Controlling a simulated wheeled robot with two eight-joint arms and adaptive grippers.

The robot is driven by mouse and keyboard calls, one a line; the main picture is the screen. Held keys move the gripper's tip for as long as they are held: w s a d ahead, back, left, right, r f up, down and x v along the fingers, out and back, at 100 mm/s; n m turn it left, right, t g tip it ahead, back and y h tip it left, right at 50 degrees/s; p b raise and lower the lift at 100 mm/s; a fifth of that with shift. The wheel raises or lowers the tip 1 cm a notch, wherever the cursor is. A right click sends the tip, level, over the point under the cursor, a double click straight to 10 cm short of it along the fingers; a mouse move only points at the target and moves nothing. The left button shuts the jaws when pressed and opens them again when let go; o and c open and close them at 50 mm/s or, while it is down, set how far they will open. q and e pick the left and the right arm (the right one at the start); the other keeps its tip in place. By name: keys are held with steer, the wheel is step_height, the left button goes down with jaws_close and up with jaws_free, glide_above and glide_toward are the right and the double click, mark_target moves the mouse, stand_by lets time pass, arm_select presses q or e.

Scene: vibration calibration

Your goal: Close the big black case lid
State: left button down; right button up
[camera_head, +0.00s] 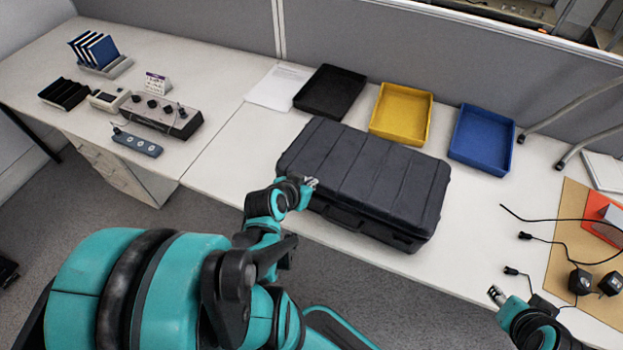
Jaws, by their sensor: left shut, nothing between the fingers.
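The big black case (385,218) lies on the white desk with its long front side near the desk's front edge. Its ribbed lid (370,170) is down over the base and looks closed. A handle shows on the front side. My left gripper (312,183) is at the case's front left, at or just beside the lid's edge; I cannot tell if it touches. Its fingers are shut and empty. My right gripper (497,294) is at the desk's front edge on the right, apart from the case; its finger state is too small to tell.
Behind the case stand a black tray (330,92), a yellow tray (401,112) and a blue tray (482,139). Cables and black adapters (580,281) lie at the right on a brown mat (568,235). A control box (160,115) and a power strip (137,144) are at left.

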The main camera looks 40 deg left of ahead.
arm_select(q)
steer(key=f+b, duration=0.1)
steer(key=f, duration=0.1)
steer(key=s+f+b, duration=0.1)
steer(key=f+b, duration=0.1)
steer(key=shift+d+f, duration=0.1)
steer(key=shift+f, duration=0.1)
arm_select(e)
steer(key=f, duration=0.4)
steer(key=shift+s+d, duration=0.1)
steer(key=shift+s, duration=0.3)
arm_select(q)
steer(key=shift+w, duration=0.1)
